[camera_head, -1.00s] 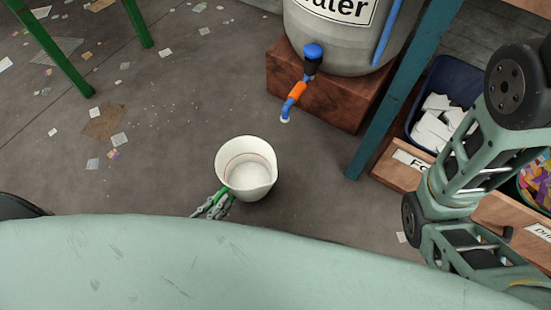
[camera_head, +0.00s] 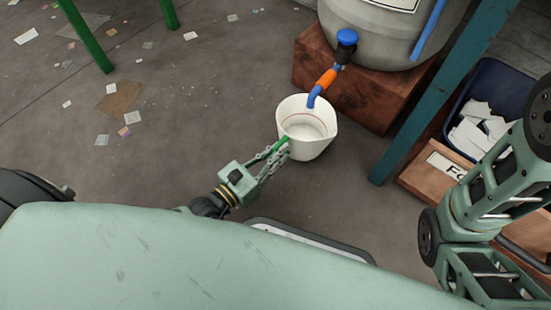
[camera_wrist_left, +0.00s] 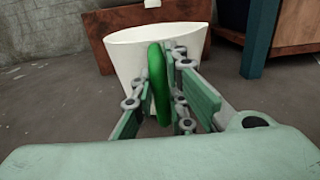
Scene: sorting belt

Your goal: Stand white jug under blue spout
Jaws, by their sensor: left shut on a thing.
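The white jug (camera_head: 309,143) is upright, with its open mouth facing up, and looks empty. It overlaps the tip of the blue spout (camera_head: 312,97) in the head view; the spout hangs from a tap on the grey water barrel (camera_head: 375,30). My left gripper (camera_head: 279,150) is shut on the jug's green handle, on the jug's near left side. In the left wrist view the jug (camera_wrist_left: 130,52) stands behind the green handle (camera_wrist_left: 158,82), which lies between the fingers. The height of the jug's bottom above the floor is unclear. My right gripper is out of view.
The barrel stands on a reddish wooden block (camera_head: 350,88). A teal post (camera_head: 425,105) rises to the right. A dark blue bin (camera_head: 505,90) holds white scraps. Green legs (camera_head: 85,35) stand at far left. The floor on the left is open, with scattered paper scraps.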

